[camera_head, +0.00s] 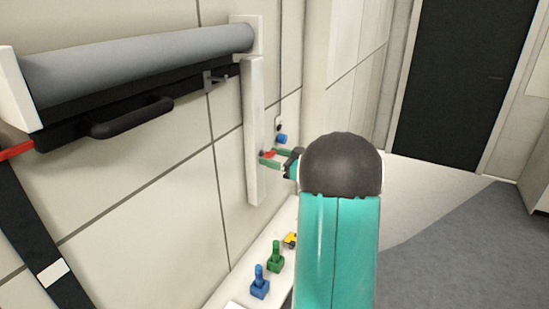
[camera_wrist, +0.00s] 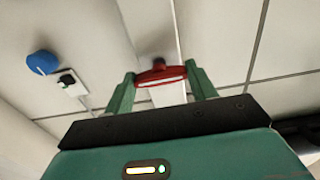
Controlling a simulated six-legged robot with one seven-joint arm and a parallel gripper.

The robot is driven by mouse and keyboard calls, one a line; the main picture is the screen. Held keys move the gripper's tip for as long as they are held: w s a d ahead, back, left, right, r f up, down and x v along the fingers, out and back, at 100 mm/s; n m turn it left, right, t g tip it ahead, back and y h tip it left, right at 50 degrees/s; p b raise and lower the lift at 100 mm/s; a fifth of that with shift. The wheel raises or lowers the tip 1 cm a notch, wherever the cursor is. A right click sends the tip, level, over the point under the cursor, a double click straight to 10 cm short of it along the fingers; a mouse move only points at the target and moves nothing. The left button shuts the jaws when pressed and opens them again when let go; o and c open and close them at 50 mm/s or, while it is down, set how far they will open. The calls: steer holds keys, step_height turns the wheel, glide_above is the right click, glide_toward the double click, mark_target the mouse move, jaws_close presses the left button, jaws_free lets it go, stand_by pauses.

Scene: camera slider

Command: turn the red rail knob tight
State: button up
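The red rail knob (camera_wrist: 160,73) is a wide bar on a short stem, on the white upright rail (camera_head: 254,125) on the wall. It also shows small in the head view (camera_head: 268,154). My gripper (camera_head: 270,158) reaches it from the right, with one green finger above and one below in that view. In the wrist view my gripper (camera_wrist: 161,75) has a finger at each end of the knob, and both fingertips appear to meet its ends with no clear gap. The knob's far side is hidden.
A blue round knob (camera_head: 281,139) sits on the wall just right of the rail. A grey roller (camera_head: 140,58) and black handle (camera_head: 130,118) are at upper left. Below, a white ledge (camera_head: 235,285) bears a blue piece (camera_head: 260,284), a green piece (camera_head: 275,258) and a yellow piece (camera_head: 290,240).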

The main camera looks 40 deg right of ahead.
steer(key=shift+m, duration=0.4)
steer(key=m, duration=1.3)
steer(key=shift+m, duration=0.4)
steer(key=m, duration=0.4)
steer(key=shift+m, duration=2.8)
steer(key=o, duration=1)
